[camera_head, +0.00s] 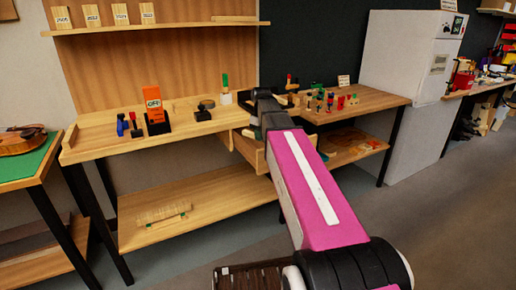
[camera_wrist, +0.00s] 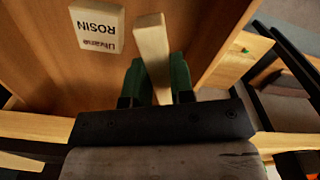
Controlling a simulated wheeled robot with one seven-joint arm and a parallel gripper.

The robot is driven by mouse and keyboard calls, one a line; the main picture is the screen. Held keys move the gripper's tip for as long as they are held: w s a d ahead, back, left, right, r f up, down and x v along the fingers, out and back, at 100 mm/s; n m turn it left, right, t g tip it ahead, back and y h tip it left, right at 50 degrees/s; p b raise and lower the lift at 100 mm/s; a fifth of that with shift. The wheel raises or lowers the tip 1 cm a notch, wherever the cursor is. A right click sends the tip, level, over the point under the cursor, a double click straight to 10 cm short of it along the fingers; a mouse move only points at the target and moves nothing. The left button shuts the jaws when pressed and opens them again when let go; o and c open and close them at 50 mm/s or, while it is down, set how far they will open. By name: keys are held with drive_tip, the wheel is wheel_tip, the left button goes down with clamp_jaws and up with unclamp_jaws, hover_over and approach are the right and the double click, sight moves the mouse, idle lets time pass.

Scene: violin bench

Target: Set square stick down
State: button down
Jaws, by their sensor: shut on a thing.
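The square stick (camera_wrist: 152,40) is a pale wooden bar in the wrist view. My gripper (camera_wrist: 157,72) has dark green fingers and is shut on the stick, with one finger on each side of it. The stick's far end sticks out past the fingertips, over a brown wooden surface (camera_wrist: 50,75). I cannot tell whether the stick touches that surface. In the head view my arm hides the gripper's fingers and the stick.
A pale block marked ROSIN (camera_wrist: 97,28) lies left of the stick. An open drawer (camera_head: 251,152) juts out below the bench top (camera_head: 185,130), beside my arm. Small tools and an orange box (camera_head: 153,97) stand on the bench. The lower shelf (camera_head: 215,205) has free room.

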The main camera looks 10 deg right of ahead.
wheel_tip(320, 180, down, 7)
drive_tip(key=shift+w+r, duration=0.1)
drive_tip(key=shift+r, duration=0.05)
drive_tip(key=w, duration=0.2)
drive_tip(key=w+a, duration=0.1)
drive_tip(key=w, duration=0.1)
drive_tip(key=shift+w+a, duration=0.1)
drive_tip(key=shift+a, duration=0.05)
drive_tip(key=shift+s+f, duration=0.25)
drive_tip(key=shift+f, duration=0.35)
drive_tip(key=shift+f, duration=0.15)
drive_tip(key=c, duration=1)
unclamp_jaws()
wheel_tip(320, 180, up, 12)
drive_tip(key=shift+r, duration=0.2)
